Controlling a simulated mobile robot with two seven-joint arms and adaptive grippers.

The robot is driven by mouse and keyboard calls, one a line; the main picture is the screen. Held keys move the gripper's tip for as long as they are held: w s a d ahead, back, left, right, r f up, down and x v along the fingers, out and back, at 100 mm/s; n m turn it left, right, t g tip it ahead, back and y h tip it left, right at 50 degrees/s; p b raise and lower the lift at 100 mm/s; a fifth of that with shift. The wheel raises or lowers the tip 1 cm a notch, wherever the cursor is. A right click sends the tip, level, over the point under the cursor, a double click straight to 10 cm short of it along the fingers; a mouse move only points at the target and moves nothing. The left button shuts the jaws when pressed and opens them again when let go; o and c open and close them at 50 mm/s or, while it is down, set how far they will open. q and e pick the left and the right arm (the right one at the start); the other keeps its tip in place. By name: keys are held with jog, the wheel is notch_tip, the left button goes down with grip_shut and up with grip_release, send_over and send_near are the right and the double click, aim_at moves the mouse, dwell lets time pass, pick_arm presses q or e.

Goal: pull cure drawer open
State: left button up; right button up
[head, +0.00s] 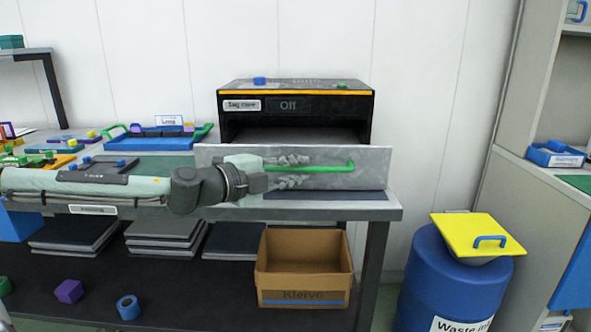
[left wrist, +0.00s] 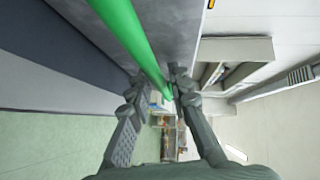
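The cure unit is a black box (head: 295,119) with a yellow stripe and a sign reading "Off", at the back of the bench. Its grey drawer front (head: 375,165) stands forward of the box, with a dark gap above it. A green bar handle (head: 335,168) runs across the front. My left gripper (head: 300,170) is at the handle's left part, fingers spread, one above and one below the bar. In the left wrist view the green handle (left wrist: 130,38) runs down between the open fingers; contact cannot be told. My right gripper is not in view.
A blue tray (head: 150,143) stands left of the unit on the bench (head: 385,213). A cardboard box (head: 304,270) and grey slabs (head: 160,240) are on the shelf below. A blue barrel (head: 440,290) with a yellow lid (head: 465,232) stands right. The floor between bench and barrel shows little room.

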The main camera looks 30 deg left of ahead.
pick_arm(q)
jog(key=shift+s, duration=0.1)
jog(key=v, duration=1.2)
dwell(0.4)
